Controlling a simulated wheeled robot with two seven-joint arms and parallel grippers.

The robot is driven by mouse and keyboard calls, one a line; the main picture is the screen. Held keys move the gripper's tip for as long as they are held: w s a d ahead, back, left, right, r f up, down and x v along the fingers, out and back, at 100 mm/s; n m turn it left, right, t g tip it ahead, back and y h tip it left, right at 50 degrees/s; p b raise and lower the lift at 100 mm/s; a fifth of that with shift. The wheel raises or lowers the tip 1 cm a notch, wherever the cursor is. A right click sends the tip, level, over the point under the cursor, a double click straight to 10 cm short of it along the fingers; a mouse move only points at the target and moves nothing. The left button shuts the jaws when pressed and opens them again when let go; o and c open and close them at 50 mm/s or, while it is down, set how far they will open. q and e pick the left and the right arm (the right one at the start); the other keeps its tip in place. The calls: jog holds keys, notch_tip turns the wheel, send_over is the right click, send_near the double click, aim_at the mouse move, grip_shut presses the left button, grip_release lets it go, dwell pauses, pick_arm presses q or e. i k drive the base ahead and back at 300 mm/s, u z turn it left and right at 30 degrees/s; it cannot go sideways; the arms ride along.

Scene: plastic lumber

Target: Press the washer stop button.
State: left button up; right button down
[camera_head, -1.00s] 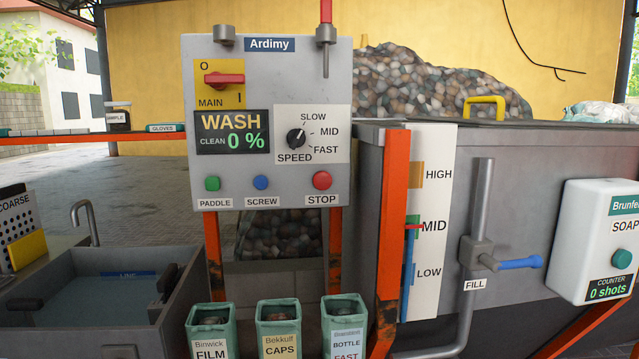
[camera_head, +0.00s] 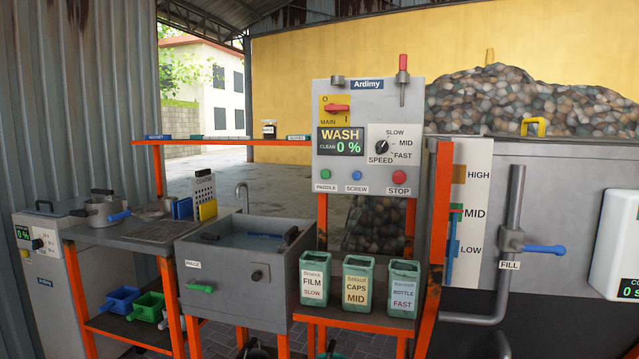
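The washer control panel (camera_head: 350,165) is a grey box labelled Ardimy, upright on orange posts near the middle of the head view. Its red STOP button (camera_head: 399,177) is at the lower right of the panel, above the STOP label. A green PADDLE button (camera_head: 325,174) and a blue SCREW button (camera_head: 356,175) sit to its left. The display (camera_head: 341,141) reads WASH, CLEAN 0 %. The red MAIN switch (camera_head: 337,109) lies level, and the SPEED knob (camera_head: 382,147) is at its right. Neither of my grippers is in view.
Three green bins (camera_head: 358,283) stand on a low shelf below the panel. A sink (camera_head: 246,262) and a side table with pots are at left. At right are a grey tank with a level scale (camera_head: 467,213), a pipe with a blue lever (camera_head: 544,249), and a white soap dispenser (camera_head: 617,245).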

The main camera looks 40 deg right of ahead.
aim_at(398, 177)
jog(key=u, duration=0.25)
jog(key=k, duration=0.2)
jog(key=u, duration=0.2)
jog(key=i, duration=1.3)
jog(key=z, duration=1.4)
jog(key=i, duration=0.75)
jog(key=z, duration=0.85)
